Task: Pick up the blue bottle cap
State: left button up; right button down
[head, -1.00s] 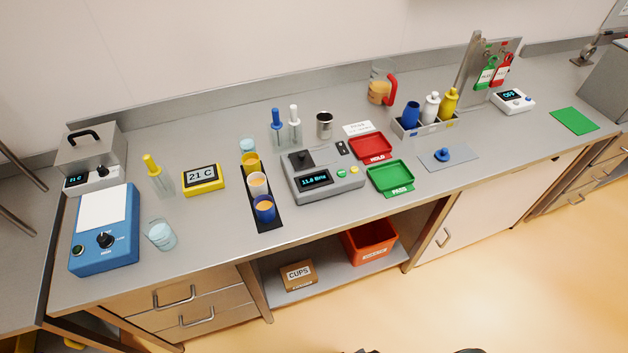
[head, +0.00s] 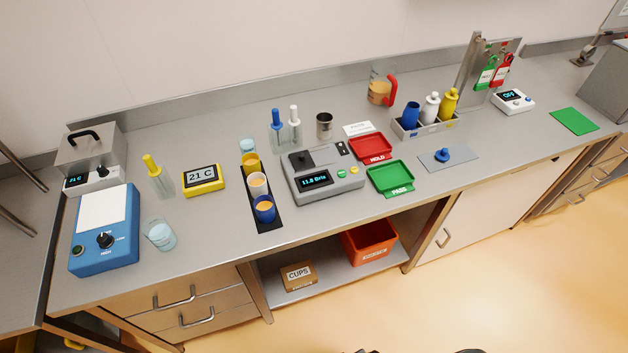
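A small blue cap (head: 442,154) with a raised knob sits on a flat grey-blue mat (head: 464,161) on the bench, right of the green PASS tray. A blue bottle (head: 410,116) stands in a grey rack (head: 426,126) behind it, at the left of a white bottle (head: 430,107) and a yellow bottle (head: 449,101). Neither of my grippers can be made out. Only small dark shapes, which I cannot identify, show at the bottom edge.
The green PASS tray (head: 391,190) and the red HOLD tray (head: 386,147) lie left of the mat. A grey meter (head: 320,181) stands further left. A green mat (head: 574,121) lies at the right. The bench between the two mats is clear.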

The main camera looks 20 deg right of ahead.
aim_at(442, 155)
jog(key=z, duration=1.5)
